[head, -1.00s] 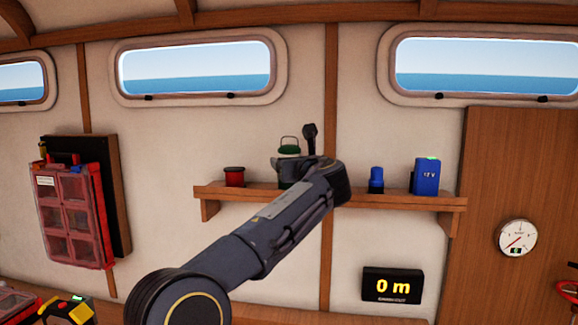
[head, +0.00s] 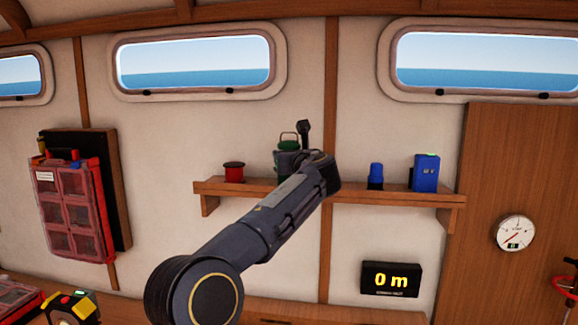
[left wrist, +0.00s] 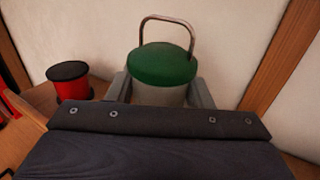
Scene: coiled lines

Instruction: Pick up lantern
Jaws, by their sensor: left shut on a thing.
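The lantern has a green domed cap (head: 289,142), a thin wire handle and a pale grey body. It is at the shelf, behind my left wrist in the head view, which hides its lower part. In the left wrist view the lantern (left wrist: 162,64) stands upright between the two grey fingers of my left gripper (left wrist: 160,90), one on each side of its body. The gripper is shut on it. Its base is hidden, so I cannot tell whether it touches the shelf. My right gripper is not in view.
The wooden shelf (head: 395,196) also bears a red spool (head: 233,173) left of the lantern. A blue bottle (head: 375,175) and a blue 12 V box (head: 426,172) stand to the right. A depth display (head: 390,280) is below. The wall above is clear up to the windows.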

